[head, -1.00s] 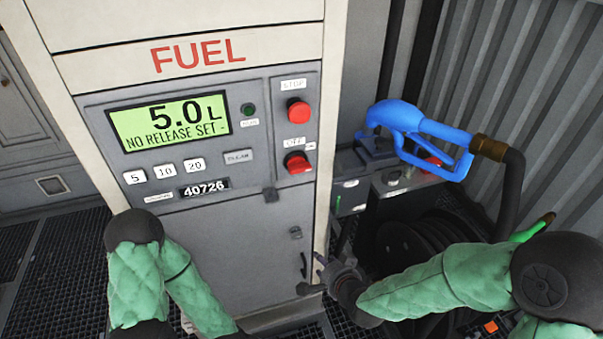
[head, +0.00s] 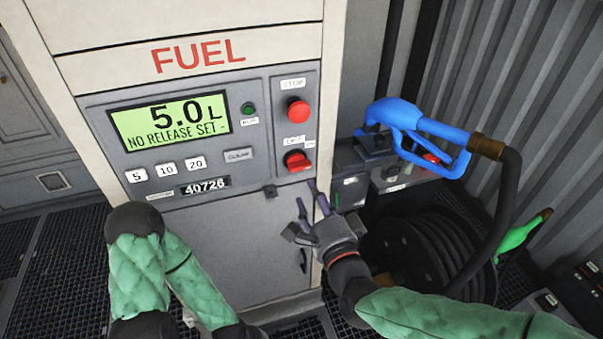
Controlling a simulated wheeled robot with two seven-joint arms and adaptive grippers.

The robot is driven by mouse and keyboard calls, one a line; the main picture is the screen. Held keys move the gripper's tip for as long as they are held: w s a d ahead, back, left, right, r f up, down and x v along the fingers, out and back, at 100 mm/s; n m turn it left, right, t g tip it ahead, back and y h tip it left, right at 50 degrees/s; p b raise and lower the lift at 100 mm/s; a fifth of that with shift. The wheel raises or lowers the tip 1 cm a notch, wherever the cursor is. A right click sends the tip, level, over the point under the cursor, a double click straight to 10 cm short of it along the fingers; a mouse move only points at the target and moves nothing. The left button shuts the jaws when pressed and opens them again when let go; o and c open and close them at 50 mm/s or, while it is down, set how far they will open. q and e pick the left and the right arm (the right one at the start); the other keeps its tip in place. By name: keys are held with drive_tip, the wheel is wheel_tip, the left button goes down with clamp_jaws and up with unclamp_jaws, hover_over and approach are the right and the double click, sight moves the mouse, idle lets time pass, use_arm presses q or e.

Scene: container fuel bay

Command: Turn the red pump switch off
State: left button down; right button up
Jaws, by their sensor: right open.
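The red pump switch (head: 298,161) is a rotary knob on the right column of the grey fuel panel (head: 257,190), under a small OFF label (head: 294,142). A second, smaller label sits to its upper right, too small to read surely. The knob's bar looks roughly level, slightly tilted; its exact setting is hard to tell. My right gripper (head: 307,191) is open and empty, just below the switch and apart from it, fingers pointing up towards it. My left arm shows at lower left, but its gripper is out of the picture.
A red STOP button (head: 298,108) sits above the switch. The display (head: 169,121) reads 5.0 L, NO RELEASE SET. A blue nozzle (head: 418,138) is holstered to the right, with a dark hose reel (head: 425,255) and a green nozzle (head: 520,235) below.

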sight(300, 170)
drive_tip(key=b+x, duration=0.1)
drive_tip(key=x, duration=0.7)
drive_tip(key=shift+w, duration=0.3)
drive_tip(key=shift+a+f, duration=0.1)
clamp_jaws()
